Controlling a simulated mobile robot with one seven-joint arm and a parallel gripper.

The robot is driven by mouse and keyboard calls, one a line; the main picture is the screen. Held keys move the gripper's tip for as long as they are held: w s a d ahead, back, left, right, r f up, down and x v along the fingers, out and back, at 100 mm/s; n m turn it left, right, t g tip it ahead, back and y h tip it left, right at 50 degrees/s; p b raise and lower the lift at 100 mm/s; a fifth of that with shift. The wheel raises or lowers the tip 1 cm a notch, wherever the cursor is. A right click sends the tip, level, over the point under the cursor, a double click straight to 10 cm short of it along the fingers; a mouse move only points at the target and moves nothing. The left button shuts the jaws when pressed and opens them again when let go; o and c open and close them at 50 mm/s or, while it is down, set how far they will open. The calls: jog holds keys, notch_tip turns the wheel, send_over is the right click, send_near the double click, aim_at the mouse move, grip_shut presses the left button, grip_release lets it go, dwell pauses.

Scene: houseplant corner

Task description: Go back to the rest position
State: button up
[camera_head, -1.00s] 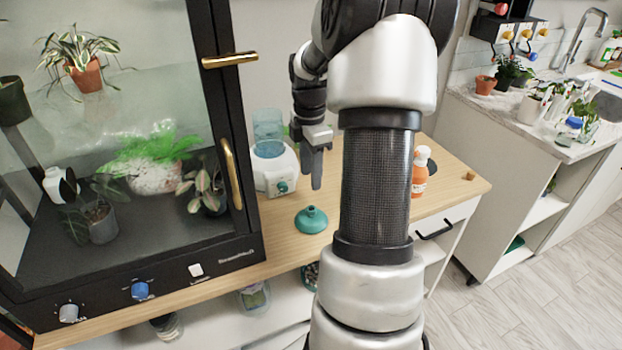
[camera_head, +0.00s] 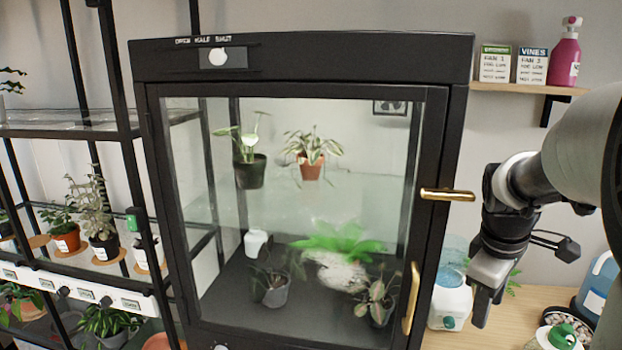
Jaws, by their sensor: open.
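My gripper (camera_head: 480,302) is at the right of the head view, at the end of my arm, fingers pointing down. It holds nothing that I can see. It is in front of the white dispenser with a blue tank (camera_head: 449,304) on the wooden counter, and to the right of the glass cabinet's brass handle (camera_head: 411,298). The gap between the fingers is hard to see from this angle.
The black glass cabinet (camera_head: 300,46) fills the middle, its door shut, with potted plants inside. A rack with plants (camera_head: 66,237) stands at left. A wall shelf (camera_head: 528,88) holds a pink bottle (camera_head: 566,55) and two cards. A green-topped container (camera_head: 563,337) is at lower right.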

jog(key=s+a+r+m+t+y+b, duration=0.15)
jog(key=s+a+m, duration=0.35)
jog(key=a, duration=0.5)
jog(key=s+a+r+m+t+y, duration=0.1)
jog(key=s+a+r+m+t, duration=0.15)
jog(key=s+a, duration=0.6)
notch_tip(320, 180, up, 16)
jog(key=w+a+p, duration=0.1)
jog(key=p, duration=1.4)
jog(key=shift+w+f+p, duration=0.2)
jog(key=shift+w+p, duration=0.15)
jog(key=shift+p, duration=0.05)
